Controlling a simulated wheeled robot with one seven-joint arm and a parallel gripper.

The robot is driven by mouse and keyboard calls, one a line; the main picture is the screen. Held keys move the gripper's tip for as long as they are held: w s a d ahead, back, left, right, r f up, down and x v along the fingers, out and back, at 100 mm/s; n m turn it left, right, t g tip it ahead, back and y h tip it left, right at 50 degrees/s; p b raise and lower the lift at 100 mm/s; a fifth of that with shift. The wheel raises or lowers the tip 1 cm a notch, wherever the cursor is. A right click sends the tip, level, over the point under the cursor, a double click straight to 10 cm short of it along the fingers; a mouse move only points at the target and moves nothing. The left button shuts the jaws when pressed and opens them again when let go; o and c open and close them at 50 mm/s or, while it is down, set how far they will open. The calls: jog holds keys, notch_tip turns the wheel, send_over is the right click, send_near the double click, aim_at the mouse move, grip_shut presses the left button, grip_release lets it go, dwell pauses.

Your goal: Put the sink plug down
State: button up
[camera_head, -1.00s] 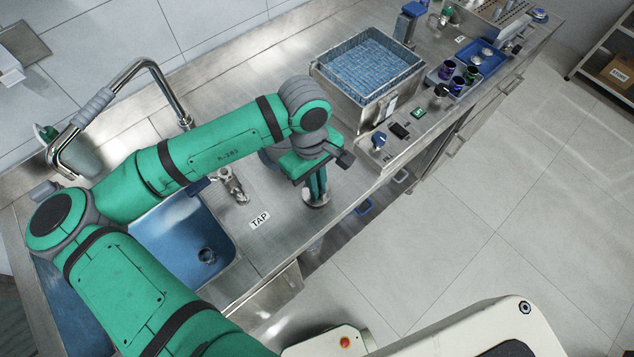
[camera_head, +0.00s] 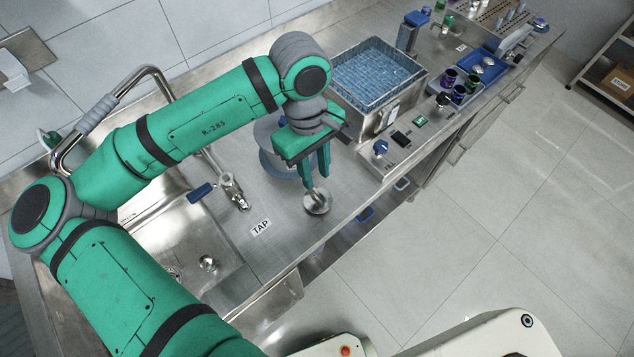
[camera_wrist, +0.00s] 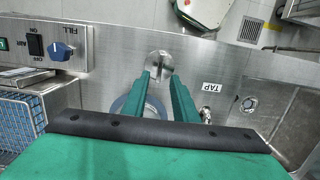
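The sink plug (camera_head: 317,203) is a round metal disc with an upright knob. It rests on the steel counter near its front edge, right of the TAP label. My gripper (camera_head: 317,182) is just above the plug with its green fingers pointing down, spread apart. In the wrist view the plug (camera_wrist: 159,62) shows beyond the gap between the open fingers (camera_wrist: 161,74), and neither finger appears to press on it. The sink (camera_head: 215,250) at the left shows bare metal, with a small metal piece inside.
A TAP label (camera_head: 261,228) and a tap with a blue lever (camera_head: 201,192) are left of the plug. A grey-blue round object (camera_head: 268,150) stands behind my gripper. A blue basket in a bath (camera_head: 378,75) and a switch panel (camera_head: 402,138) are to the right.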

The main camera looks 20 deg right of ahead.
jog(key=shift+w+r, duration=0.15)
jog(key=shift+r, duration=1.65)
jog(key=shift+w, duration=0.1)
jog(key=shift+a, duration=0.15)
